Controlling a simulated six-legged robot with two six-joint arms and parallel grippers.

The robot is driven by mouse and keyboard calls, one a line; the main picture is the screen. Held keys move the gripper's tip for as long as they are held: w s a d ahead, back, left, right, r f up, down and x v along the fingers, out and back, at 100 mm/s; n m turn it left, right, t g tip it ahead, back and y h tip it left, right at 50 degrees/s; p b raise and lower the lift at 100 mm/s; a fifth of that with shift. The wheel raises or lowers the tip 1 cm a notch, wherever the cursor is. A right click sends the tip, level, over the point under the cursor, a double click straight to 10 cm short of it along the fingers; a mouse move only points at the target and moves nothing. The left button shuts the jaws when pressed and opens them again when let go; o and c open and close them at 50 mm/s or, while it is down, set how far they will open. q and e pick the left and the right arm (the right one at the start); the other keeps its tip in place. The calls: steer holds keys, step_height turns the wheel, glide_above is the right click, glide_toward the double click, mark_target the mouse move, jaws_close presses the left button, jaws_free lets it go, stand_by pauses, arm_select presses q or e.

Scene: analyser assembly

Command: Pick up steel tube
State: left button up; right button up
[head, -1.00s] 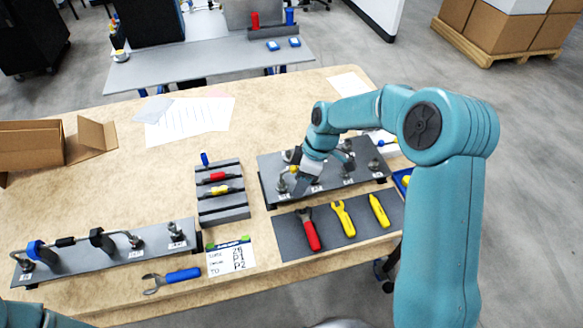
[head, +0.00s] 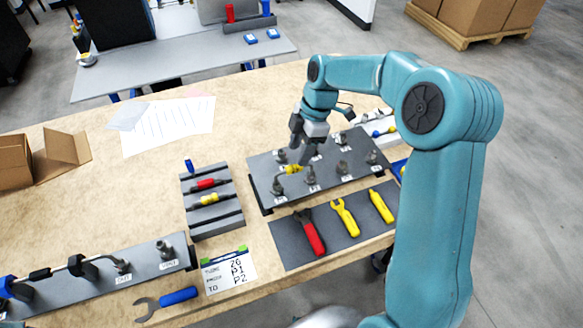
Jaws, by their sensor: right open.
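A short bent steel tube with a yellow collar (head: 293,169) is at the left front of the dark port plate (head: 352,184) in the head view. Its left end is at the front-left port. My right gripper (head: 305,160) is open and points down over the tube. Its fingers are close to the collar and partly cover the tube. I cannot tell whether they touch it. Another steel tube (head: 42,273) runs along the left plate (head: 140,273), with black and blue parts on it. My left gripper is out of view.
A grey rack (head: 212,215) holds several coloured-handled pieces. A dark mat (head: 328,240) holds a red tool (head: 312,236) and two yellow tools. A blue-handled wrench (head: 179,296) and a label card (head: 229,273) lie near the front edge.

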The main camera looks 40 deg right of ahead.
mark_target(294, 166)
steer(key=x, duration=0.3)
steer(key=shift+s, duration=0.25)
steer(key=shift+a+f+p, duration=0.15)
steer(key=shift+f+p, duration=0.15)
steer(key=p+x, duration=0.1)
steer(key=x, duration=0.3)
steer(key=shift+a+f, duration=0.1)
steer(key=shift+f, duration=0.15)
steer(key=shift+w, duration=0.1)
jaws_close()
